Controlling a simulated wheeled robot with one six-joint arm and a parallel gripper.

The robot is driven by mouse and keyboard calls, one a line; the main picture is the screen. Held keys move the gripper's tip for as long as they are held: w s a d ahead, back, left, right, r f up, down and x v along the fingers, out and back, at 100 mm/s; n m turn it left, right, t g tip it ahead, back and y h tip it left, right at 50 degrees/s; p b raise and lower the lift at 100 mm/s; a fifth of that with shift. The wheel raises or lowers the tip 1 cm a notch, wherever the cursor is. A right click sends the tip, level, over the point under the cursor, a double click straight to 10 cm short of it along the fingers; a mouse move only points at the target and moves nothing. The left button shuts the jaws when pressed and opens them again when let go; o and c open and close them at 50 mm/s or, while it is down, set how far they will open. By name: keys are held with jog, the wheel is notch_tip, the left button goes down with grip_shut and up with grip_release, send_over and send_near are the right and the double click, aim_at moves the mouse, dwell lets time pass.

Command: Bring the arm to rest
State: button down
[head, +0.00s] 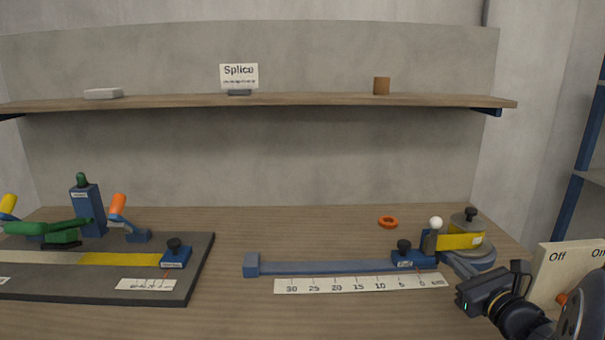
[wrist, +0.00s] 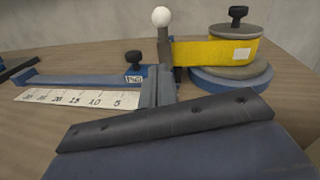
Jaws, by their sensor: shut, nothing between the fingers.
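My gripper (head: 468,298) is at the lower right in the head view, above the table's front right part, with my arm coming in from the right edge. In the wrist view its dark body (wrist: 165,122) fills the lower part of the picture. It is shut and holds nothing. It is in front of the tape dispenser, which has a yellow tape roll (head: 455,241) on a round blue-grey base (head: 472,258). The white-knobbed lever (head: 436,224) stands beside the roll. The wrist view shows the yellow tape (wrist: 200,52) and white knob (wrist: 161,17) just beyond the gripper.
A blue rail (head: 330,267) with a ruler strip (head: 355,284) lies left of my gripper. A dark board (head: 200,262) with clamps and yellow tape is at the left. An orange ring (head: 388,222) lies behind the rail. An Off/On switch panel (head: 565,262) stands at right. A shelf (head: 300,100) spans the back.

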jog(key=shift+s+d+f, duration=0.25)
jog(key=shift+s+f, duration=0.3)
jog(key=shift+s+d+f, duration=0.25)
jog(key=shift+s+f, duration=0.25)
jog(key=shift+f, duration=0.05)
jog(key=shift+s+d+f, duration=0.15)
jog(key=shift+s+f, duration=0.05)
jog(key=shift+s, duration=0.45)
jog(key=shift+r, duration=0.1)
